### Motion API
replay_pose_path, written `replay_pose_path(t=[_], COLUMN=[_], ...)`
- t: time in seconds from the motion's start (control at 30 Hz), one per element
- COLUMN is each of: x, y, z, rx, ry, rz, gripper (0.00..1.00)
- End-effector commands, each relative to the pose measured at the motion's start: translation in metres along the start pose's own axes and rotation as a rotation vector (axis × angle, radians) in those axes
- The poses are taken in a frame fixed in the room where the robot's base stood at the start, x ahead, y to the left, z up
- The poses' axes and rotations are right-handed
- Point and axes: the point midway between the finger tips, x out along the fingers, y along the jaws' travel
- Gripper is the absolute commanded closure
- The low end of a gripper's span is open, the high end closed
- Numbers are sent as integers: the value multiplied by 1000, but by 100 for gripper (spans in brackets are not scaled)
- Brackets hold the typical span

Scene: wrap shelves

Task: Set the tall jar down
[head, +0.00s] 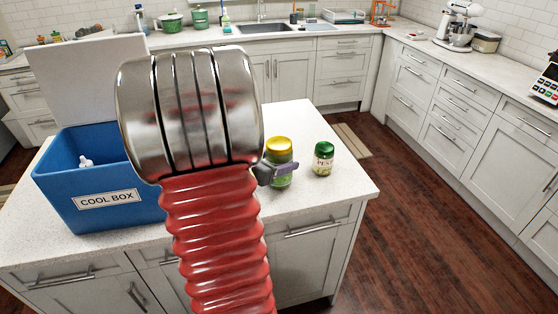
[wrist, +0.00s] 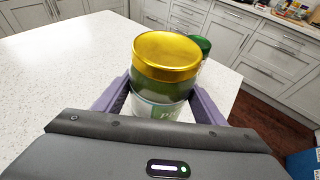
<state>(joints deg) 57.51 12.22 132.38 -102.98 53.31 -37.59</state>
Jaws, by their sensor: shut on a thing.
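The tall jar (head: 280,150) has a gold-yellow lid and green contents. My gripper (head: 277,172) is shut around its body, and the jar stands roughly upright over the white island counter. In the wrist view the jar (wrist: 165,70) sits between the two purple fingers, with part of a pale label showing low down. Its base is hidden there, and I cannot tell whether it touches the counter. My arm covers part of the head view left of the jar.
A shorter green-lidded pesto jar (head: 323,160) stands just right of the tall jar. An open blue cool box (head: 85,185) stands on the left of the island counter (head: 335,195). The counter's right edge lies beyond the pesto jar. Bare counter shows in front of the jars.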

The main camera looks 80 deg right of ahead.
Motion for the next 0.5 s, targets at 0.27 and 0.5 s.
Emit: replay_pose_path(t=[0.27,0.5], x=[1,1], y=[-1,-1], z=[-3,-3], rx=[0,0], ry=[1,0], rz=[-2,-1], gripper=[27,17])
